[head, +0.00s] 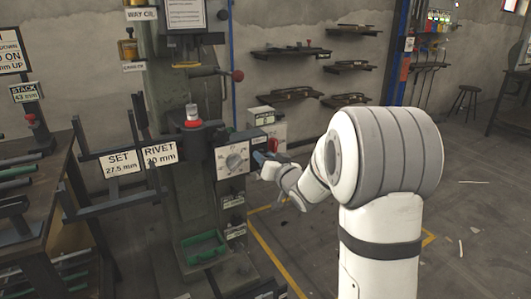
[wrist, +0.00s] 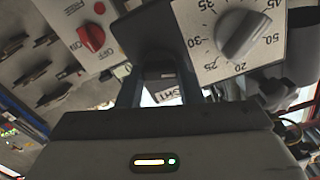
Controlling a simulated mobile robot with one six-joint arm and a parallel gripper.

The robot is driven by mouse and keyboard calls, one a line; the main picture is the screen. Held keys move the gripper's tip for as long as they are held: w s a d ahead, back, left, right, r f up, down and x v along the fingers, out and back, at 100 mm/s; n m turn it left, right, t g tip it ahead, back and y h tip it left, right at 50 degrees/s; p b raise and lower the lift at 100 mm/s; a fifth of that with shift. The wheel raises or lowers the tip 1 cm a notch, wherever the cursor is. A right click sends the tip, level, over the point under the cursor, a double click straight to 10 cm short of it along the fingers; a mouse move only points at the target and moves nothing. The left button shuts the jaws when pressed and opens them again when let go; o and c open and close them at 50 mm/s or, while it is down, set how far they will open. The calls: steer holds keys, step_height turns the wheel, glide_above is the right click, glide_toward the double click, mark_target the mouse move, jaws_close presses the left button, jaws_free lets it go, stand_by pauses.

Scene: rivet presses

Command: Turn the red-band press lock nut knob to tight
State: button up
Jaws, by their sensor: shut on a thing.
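My gripper (head: 262,157) is at the right edge of the press's white dial panel (head: 223,166). In the wrist view my gripper (wrist: 160,82) has its two fingers on either side of a dark block-like knob (wrist: 160,70) and is shut on it. This appears to be the lock nut knob; its marking and turn position cannot be read. The panel's large grey dial knob (head: 237,161) is just left of my gripper. It also shows in the wrist view (wrist: 242,35), with its scale numbers. A red band (head: 193,123) shows on the press column above.
A red knob on a white box (wrist: 91,38) is left of the fingers in the wrist view. A rack with SET and RIVET signs (head: 159,153) stands left of the press. A green tray part (head: 204,248) lies below.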

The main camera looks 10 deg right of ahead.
steer(key=shift+d+f+m+p, duration=0.1)
steer(key=shift+m+p, duration=2.15)
steer(key=shift+m, duration=1.25)
steer(key=shift+d+f+m+p, duration=0.1)
steer(key=shift+m+p, duration=2.1)
steer(key=shift+m, duration=1.3)
steer(key=o, duration=1)
steer(key=p+v, duration=0.1)
steer(key=v, duration=0.6)
steer(key=shift+s, duration=0.3)
